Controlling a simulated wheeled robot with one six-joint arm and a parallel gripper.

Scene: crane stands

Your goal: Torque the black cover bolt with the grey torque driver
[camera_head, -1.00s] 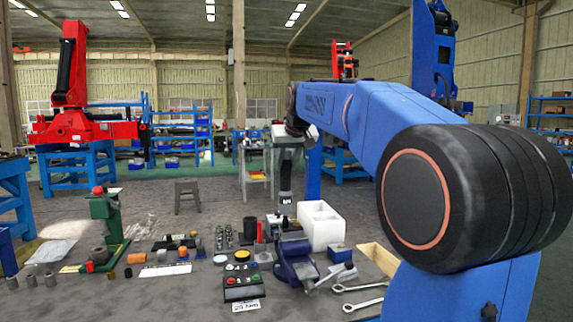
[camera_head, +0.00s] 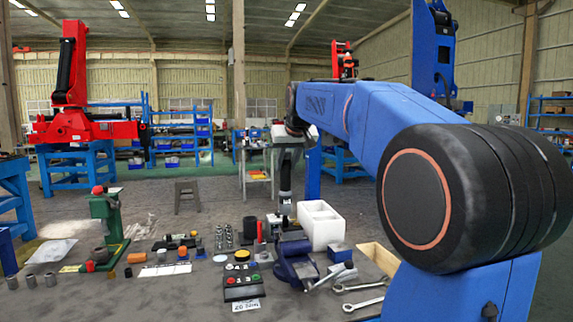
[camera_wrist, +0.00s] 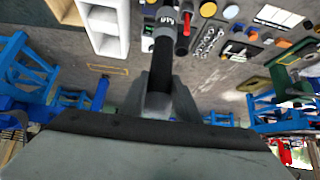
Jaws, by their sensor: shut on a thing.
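My gripper (camera_head: 285,180) hangs over the bench and points down. It is shut on the grey torque driver (camera_head: 284,208), which stands roughly upright below it. In the wrist view my gripper (camera_wrist: 160,98) closes around the driver's dark handle, and the driver's grey collar (camera_wrist: 165,18) carries a white marking. The driver's lower end is above or behind the blue vise (camera_head: 293,264) and the grey round part (camera_head: 292,244) at it. I cannot pick out the black cover bolt, nor tell whether the driver touches it.
A white divided bin (camera_head: 321,232) stands close right of the driver. A button box (camera_head: 241,284) and white card (camera_head: 246,305) lie front left of the vise. Wrenches (camera_head: 360,303) and a wooden tray (camera_head: 378,258) lie right; a green press (camera_head: 108,225) stands left.

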